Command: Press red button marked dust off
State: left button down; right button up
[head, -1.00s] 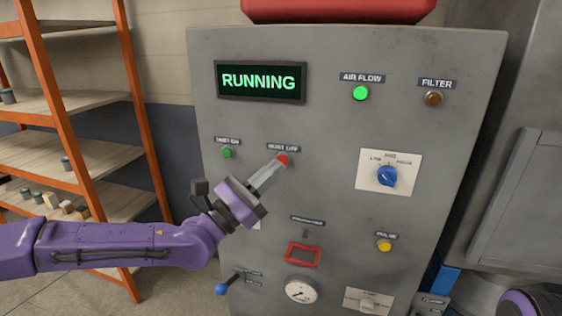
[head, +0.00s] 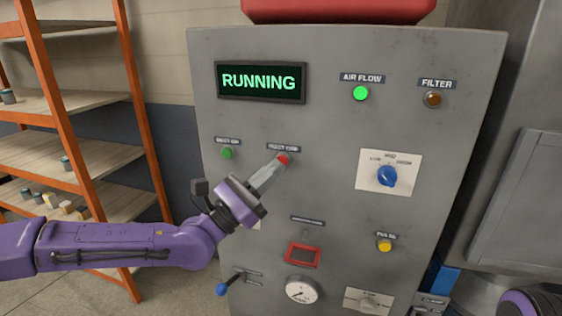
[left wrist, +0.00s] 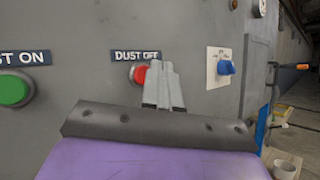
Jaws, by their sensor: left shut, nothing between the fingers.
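The red button (head: 283,159) sits on the grey panel under the label DUST OFF. It also shows in the left wrist view (left wrist: 137,73), partly hidden behind my fingers. My left gripper (head: 278,165) is shut and empty, with its fingertips at the red button; I cannot tell whether they touch it. The fingertips also show in the left wrist view (left wrist: 155,66), overlapping the button's right side. The display (head: 259,81) reads RUNNING in green. My right gripper is not in view.
A green button (head: 227,153) marked DUST ON is left of the red one. The air flow lamp (head: 361,93) is lit green; the filter lamp (head: 433,98) looks dark amber. A blue knob (head: 387,176), yellow button (head: 385,245) and blue-tipped lever (head: 222,289) are nearby. Orange shelving (head: 60,110) stands left.

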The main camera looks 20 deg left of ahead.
pick_arm(q)
jog(key=shift+w, duration=0.1)
dwell(0.3)
jog(key=shift+w, duration=0.35)
jog(key=shift+w+b, duration=0.3)
jog(key=shift+w, duration=0.05)
dwell(0.6)
jog(key=shift+s, duration=0.8)
jog(key=s+p, duration=0.1)
jog(key=s, duration=0.4)
jog(key=shift+p, duration=0.35)
